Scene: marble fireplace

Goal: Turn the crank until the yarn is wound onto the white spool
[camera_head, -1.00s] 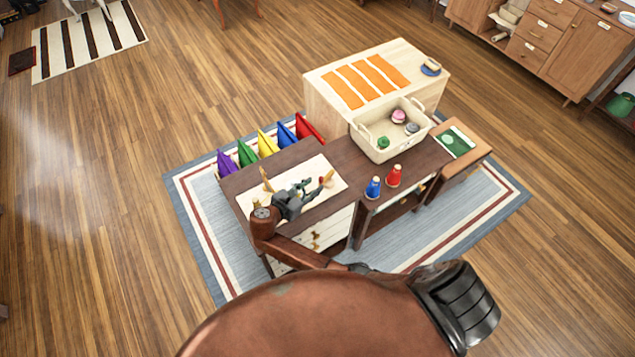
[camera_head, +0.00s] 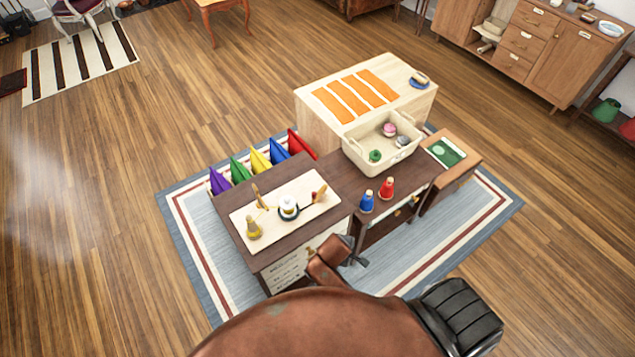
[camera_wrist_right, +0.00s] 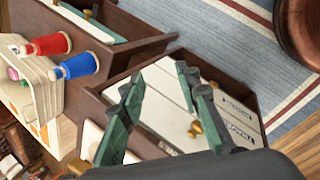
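The white spool (camera_head: 288,204) stands upright near the middle of a cream board (camera_head: 245,212) on the dark cabinet. A dark band shows low on it; I cannot make out any yarn strand. A yellow cone (camera_head: 254,230) stands at the board's front left, and a wooden upright piece (camera_head: 259,197) at its back left. The wooden crank handle (camera_head: 319,193) is at the board's right. My right gripper (camera_head: 352,251) is in front of the cabinet, right of the board and apart from it. In the right wrist view, its fingers (camera_wrist_right: 160,84) are apart and empty. My left gripper is out of view.
Blue (camera_head: 367,203) and red (camera_head: 386,188) cones stand to the right on the dark top. Behind them is a cream basket (camera_head: 370,171). White drawer fronts (camera_wrist_right: 165,90) with brass knobs face my right gripper. Coloured panels (camera_head: 259,162) stand behind the cabinet.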

